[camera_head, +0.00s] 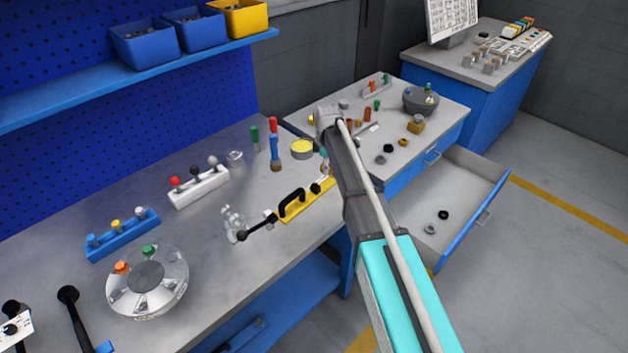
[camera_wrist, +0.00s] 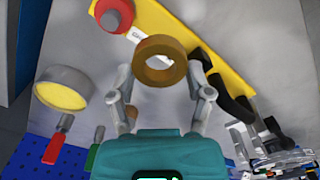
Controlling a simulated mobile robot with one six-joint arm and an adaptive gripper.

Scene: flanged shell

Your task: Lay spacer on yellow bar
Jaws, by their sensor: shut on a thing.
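The spacer, a brown ring (camera_wrist: 160,46), sits between the fingertips of my gripper (camera_wrist: 161,75) in the wrist view. My gripper is shut on it. Behind the ring, the yellow bar (camera_wrist: 222,72) runs diagonally, with a red round knob (camera_wrist: 115,14) at one end and a black handle further along. I cannot tell whether the ring touches the bar. In the head view the yellow bar (camera_head: 318,198) lies near the front edge of the bench, with its black handle (camera_head: 291,203) on top. My arm hides most of my gripper and the spacer there.
A round tin with a yellow top (camera_head: 302,147) stands close behind the bar. Red, blue and green upright tools stand left of it. A small clear figure-like part (camera_head: 233,222) is left of the bar. An open drawer (camera_head: 450,205) is at the right.

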